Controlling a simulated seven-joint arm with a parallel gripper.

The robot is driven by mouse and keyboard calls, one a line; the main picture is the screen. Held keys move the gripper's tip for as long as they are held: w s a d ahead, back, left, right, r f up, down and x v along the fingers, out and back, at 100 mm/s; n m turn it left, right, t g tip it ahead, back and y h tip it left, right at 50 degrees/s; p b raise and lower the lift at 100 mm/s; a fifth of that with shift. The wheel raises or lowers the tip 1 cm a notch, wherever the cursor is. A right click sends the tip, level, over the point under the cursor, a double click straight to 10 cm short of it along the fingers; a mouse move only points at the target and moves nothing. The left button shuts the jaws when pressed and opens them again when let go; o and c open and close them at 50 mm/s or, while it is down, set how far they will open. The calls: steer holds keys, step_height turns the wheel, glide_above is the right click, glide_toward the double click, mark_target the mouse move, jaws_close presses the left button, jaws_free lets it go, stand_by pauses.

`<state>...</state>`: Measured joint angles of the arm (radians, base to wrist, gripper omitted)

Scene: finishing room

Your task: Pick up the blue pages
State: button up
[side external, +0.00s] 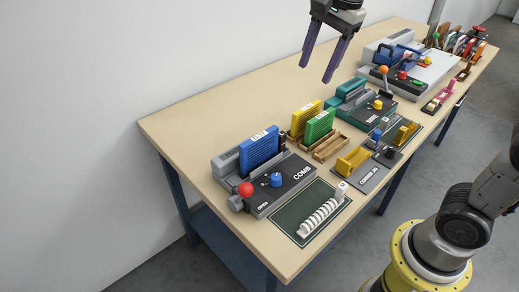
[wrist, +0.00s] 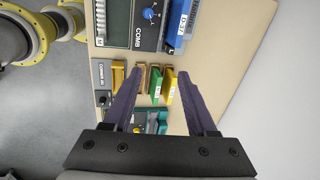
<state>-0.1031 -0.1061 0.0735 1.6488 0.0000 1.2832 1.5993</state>
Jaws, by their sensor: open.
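The blue pages (side external: 258,147) stand upright in the grey comb machine (side external: 292,183) at the near left of the table. They also show in the wrist view (wrist: 179,24) at the top, right of the machine's dark face, with a white label on them. My gripper (side external: 321,74) is high above the table, open and empty. In the wrist view its two purple fingers (wrist: 158,75) stand apart on either side of the green pages (wrist: 156,84) and yellow pages (wrist: 170,88) far below. The blue pages lie beyond the fingertips.
Yellow pages (side external: 305,117) and green pages (side external: 319,126) stand in a wooden rack (side external: 332,145) right of the comb machine. A red knob (side external: 245,189) and a blue knob (side external: 277,180) stick up from the machine. A white comb spine (side external: 319,217) lies on a dark mat (side external: 290,219) in front. The table's left end is bare.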

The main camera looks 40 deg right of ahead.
mark_target(259, 136)
steer(key=w+a+f+m+g, duration=0.1)
steer(key=w+a+f, duration=0.1)
steer(key=w+f, duration=0.25)
steer(key=w+a+f+g, duration=0.1)
steer(key=w+a+f, duration=0.2)
steer(key=w, duration=0.3)
steer(key=shift+g, duration=0.4)
steer(key=f, duration=1)
steer(key=shift+a, duration=0.3)
steer(key=shift+d+f, duration=0.1)
steer(key=shift+f, duration=3.15)
jaws_close()
steer(key=shift+r, duration=0.1)
